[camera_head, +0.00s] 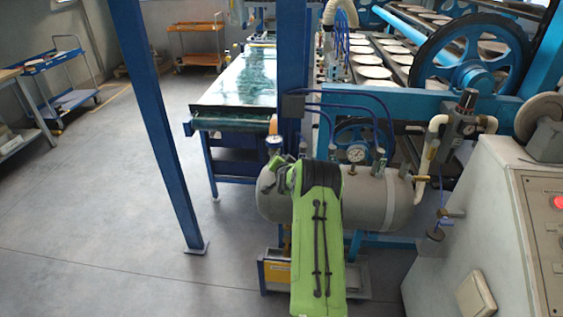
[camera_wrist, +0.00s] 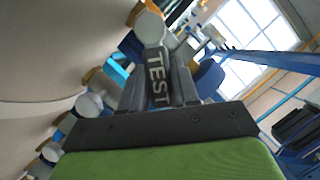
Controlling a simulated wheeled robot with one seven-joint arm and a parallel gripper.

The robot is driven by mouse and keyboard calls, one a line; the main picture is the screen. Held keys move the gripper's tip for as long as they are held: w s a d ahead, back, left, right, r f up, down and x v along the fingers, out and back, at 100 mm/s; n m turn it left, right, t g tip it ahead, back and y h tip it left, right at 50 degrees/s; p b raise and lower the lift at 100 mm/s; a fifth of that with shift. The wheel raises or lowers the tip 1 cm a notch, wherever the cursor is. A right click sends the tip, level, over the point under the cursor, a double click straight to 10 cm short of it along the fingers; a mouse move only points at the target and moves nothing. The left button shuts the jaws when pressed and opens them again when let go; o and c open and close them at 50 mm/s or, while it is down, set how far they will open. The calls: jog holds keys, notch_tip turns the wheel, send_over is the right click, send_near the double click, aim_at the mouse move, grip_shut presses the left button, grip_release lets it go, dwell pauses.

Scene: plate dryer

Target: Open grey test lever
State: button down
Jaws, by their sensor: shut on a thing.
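The grey test lever (camera_wrist: 157,76), marked TEST in pale letters, stands in the upper middle of the wrist view. A pale round fitting (camera_wrist: 149,28) lies at its far end. My gripper (camera_wrist: 160,88) is shut on the lever, with one dark finger on each side of it. In the head view my green arm reaches to the left end of the grey tank (camera_head: 385,200).
More round grey fittings (camera_wrist: 88,105) run down the left of the wrist view beside the tank's curved wall (camera_wrist: 50,50). A blue post (camera_head: 292,70) rises just behind my arm. A grey control cabinet (camera_head: 480,220) stands at right.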

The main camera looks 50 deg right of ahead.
jog(key=shift+f, duration=0.1)
jog(key=c, duration=0.9)
grip_release()
jog(key=v, duration=1.5)
jog(key=shift+s+a, duration=0.2)
jog(key=shift+a, duration=0.15)
jog(key=shift+c, duration=0.6)
